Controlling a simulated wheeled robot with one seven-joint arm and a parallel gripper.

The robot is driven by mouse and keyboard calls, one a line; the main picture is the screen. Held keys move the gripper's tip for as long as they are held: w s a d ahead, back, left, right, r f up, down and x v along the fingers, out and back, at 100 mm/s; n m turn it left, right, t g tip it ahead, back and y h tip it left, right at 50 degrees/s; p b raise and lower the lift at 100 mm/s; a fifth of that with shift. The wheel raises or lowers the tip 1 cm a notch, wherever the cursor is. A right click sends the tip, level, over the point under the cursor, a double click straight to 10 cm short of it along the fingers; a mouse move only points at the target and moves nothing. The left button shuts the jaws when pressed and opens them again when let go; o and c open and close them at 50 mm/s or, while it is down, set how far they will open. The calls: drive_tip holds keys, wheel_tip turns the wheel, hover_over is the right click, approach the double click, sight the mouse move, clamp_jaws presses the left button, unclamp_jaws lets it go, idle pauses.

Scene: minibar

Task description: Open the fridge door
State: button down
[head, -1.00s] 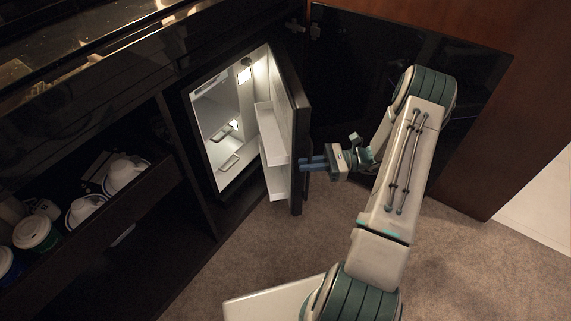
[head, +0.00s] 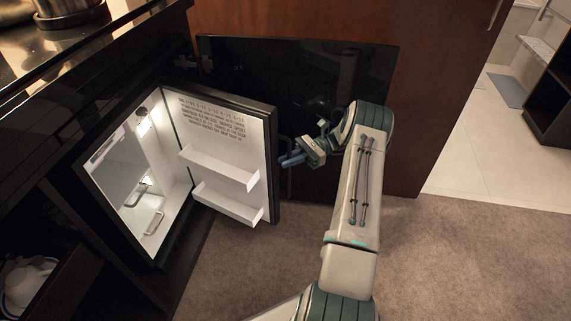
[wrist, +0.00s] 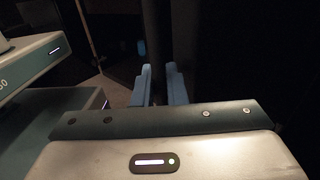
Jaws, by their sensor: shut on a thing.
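The fridge (head: 158,262) stands in the dark cabinet at the left of the head view, its lit white interior exposed. Its door (head: 222,135) is swung wide open to the right, with two white shelves on its inner face. My gripper (head: 283,162) is at the door's outer free edge, on the right. In the wrist view, the blue fingers (wrist: 160,85) are shut around a dark vertical part at the door's edge, which looks like the handle. The handle itself is too dark to make out clearly.
A large black cabinet door (head: 340,85) stands open behind the fridge door and my arm. A dark drawer with white cups (head: 28,282) is at the lower left. Carpet (head: 470,250) on the right is clear.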

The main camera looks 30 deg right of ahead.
sight(290, 148)
drive_tip(key=shift+d, duration=0.15)
drive_tip(key=c, duration=1.6)
unclamp_jaws()
drive_tip(key=shift+o, duration=0.2)
wheel_tip(290, 148, up, 4)
drive_tip(key=shift+w+r+p, duration=0.1)
drive_tip(key=shift+r+p, duration=0.15)
drive_tip(key=shift+p, duration=0.95)
drive_tip(key=s+d+r+p, duration=0.3)
drive_tip(key=s+d+r, duration=0.3)
drive_tip(key=s+d, duration=0.2)
drive_tip(key=shift+s+r+p, duration=0.2)
drive_tip(key=shift+s+p, duration=0.15)
drive_tip(key=shift+s, duration=0.05)
